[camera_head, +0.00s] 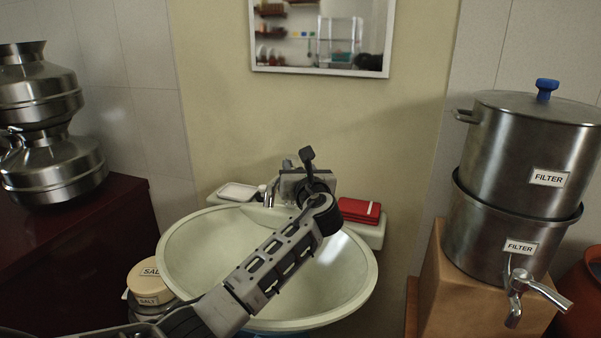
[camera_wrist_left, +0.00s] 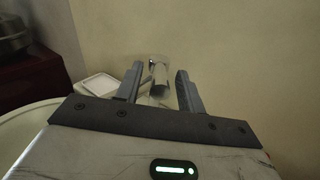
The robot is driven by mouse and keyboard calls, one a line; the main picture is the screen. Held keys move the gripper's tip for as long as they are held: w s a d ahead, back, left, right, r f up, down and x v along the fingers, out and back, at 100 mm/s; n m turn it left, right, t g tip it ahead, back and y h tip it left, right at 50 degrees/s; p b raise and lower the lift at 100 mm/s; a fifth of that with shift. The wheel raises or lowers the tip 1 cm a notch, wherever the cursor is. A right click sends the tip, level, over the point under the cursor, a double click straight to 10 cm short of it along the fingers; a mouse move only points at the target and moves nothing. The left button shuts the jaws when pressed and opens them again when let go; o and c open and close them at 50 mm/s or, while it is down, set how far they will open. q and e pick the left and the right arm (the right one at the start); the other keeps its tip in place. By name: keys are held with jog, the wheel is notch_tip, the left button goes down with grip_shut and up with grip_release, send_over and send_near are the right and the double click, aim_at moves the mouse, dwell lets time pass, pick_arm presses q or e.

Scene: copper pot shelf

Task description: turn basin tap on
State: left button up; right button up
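The white basin (camera_head: 190,255) stands against the wall, with a metal tap (camera_head: 268,194) at its back, partly hidden by my left gripper. My left arm reaches over the basin, and my left gripper (camera_head: 287,180) is at the tap. In the left wrist view my left gripper (camera_wrist_left: 160,88) has its two fingers apart. The tap (camera_wrist_left: 158,80) shows between or just beyond them, with a gap visible beside it. I cannot tell whether a finger touches it. My right gripper is not in view.
A soap dish (camera_head: 238,191) and a red folded cloth or case (camera_head: 359,210) sit on the basin's back ledge. A steel filter (camera_head: 512,215) with its own tap stands right. Metal pots (camera_head: 50,130) stand left, salt tubs (camera_head: 149,284) below. A mirror (camera_head: 320,68) hangs above.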

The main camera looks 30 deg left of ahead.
pick_arm(q)
jog(key=v, duration=1.6)
